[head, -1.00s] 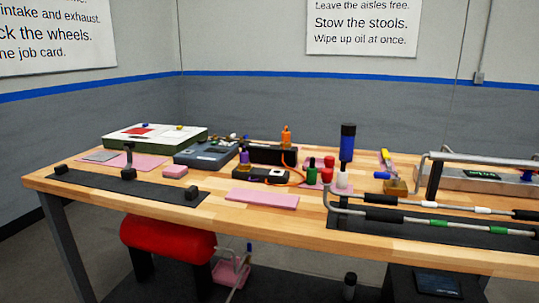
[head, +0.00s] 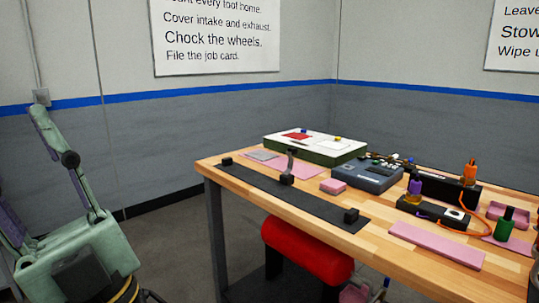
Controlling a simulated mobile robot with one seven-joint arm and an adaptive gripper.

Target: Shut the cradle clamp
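A long black base strip (head: 262,187) lies along the left front of the wooden bench, with a small black block at each end. Near its middle stands a black block with a grey lever (head: 290,162) rising from it. This looks like the cradle clamp. The lever stands up, clear of the strip, so the clamp appears open. The cradle between the blocks looks empty. My gripper is not in view.
Pink mats, a grey case (head: 368,177), a green-sided tray (head: 316,149) and bottles stand behind and right of the strip. A red cylinder (head: 306,252) is below the bench (head: 385,257).

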